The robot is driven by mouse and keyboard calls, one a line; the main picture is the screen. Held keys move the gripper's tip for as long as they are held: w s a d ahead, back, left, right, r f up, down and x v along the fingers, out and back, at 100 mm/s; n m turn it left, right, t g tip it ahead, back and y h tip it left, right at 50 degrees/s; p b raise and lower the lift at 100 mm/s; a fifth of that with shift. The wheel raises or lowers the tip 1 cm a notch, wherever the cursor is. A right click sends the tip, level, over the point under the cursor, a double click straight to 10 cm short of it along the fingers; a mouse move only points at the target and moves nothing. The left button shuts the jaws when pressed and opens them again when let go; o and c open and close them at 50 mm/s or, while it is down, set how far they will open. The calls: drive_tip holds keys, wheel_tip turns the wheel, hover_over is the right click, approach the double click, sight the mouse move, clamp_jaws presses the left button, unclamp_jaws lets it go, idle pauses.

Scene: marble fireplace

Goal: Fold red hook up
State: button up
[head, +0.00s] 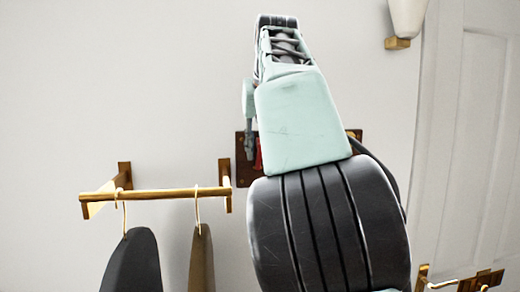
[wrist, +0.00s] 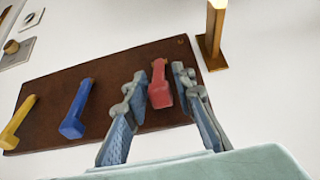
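The red hook (wrist: 160,90) is on a dark brown wall board (wrist: 55,93) in the wrist view. My gripper (wrist: 162,82) is open, with one finger on each side of the red hook. Whether either finger touches it I cannot tell. A blue hook (wrist: 77,110) and a yellow hook (wrist: 17,121) are on the same board to the left. In the head view, my arm hides most of the board (head: 242,176). Only a sliver of red (head: 258,155) shows beside a finger of my gripper (head: 249,142).
A brass rail (head: 160,194) on the wall holds a dark hanging item (head: 133,264) and a brown one (head: 202,262) at the left. A wall lamp (head: 405,20) is at the upper right. A white door (head: 475,130) stands at the right. A brass fixture (head: 445,281) is at the lower right.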

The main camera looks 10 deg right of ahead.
drive_tip(key=shift+o, duration=0.6)
drive_tip(key=v, duration=0.7)
drive_tip(key=shift+s+r, duration=0.2)
drive_tip(key=shift+r, duration=0.05)
